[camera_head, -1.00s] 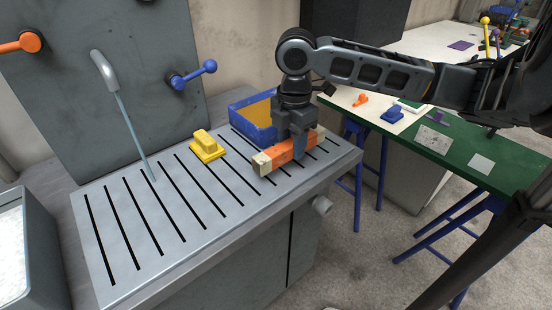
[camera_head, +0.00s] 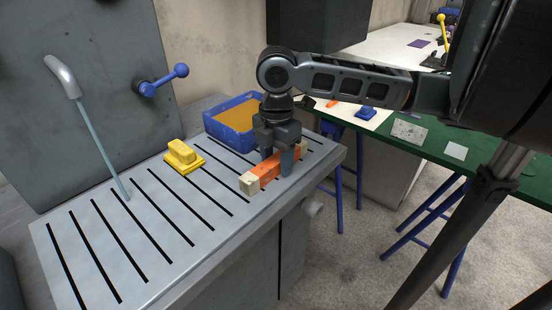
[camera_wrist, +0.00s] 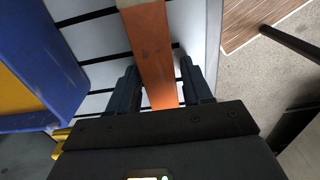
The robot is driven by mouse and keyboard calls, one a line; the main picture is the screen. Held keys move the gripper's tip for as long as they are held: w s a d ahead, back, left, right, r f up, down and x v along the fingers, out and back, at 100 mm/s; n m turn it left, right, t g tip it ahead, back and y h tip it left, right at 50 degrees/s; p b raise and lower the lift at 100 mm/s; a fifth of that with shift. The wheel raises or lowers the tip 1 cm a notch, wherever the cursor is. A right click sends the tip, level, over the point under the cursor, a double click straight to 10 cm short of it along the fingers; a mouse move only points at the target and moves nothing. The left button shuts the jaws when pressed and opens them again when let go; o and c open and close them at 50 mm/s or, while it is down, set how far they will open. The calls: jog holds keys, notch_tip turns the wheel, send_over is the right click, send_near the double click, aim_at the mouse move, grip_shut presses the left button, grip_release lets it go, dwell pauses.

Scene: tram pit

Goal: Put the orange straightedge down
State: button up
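The orange straightedge (camera_head: 268,172), a bar with pale wooden ends, lies on the slotted grey bench top (camera_head: 120,235) near its right edge. My gripper (camera_head: 277,165) is right above it, pointing down, with one finger on each side of the bar. In the wrist view the straightedge (camera_wrist: 152,50) runs between the fingers of my gripper (camera_wrist: 158,75), with a gap showing on both sides. The fingers are open and not clamped on it. The bar's middle is partly hidden by a finger in the head view.
A yellow block with a handle (camera_head: 183,157) sits on the bench to the left. A blue bin (camera_head: 232,125) stands behind my gripper. A grey-handled lever (camera_head: 90,125) rises at the left. A green-topped table (camera_head: 420,140) is at the right.

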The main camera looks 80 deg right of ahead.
aim_at(277, 158)
jog(key=shift+o, duration=1.1)
jog(key=shift+r, duration=0.1)
notch_tip(277, 158, up, 12)
jog(key=shift+p, duration=0.45)
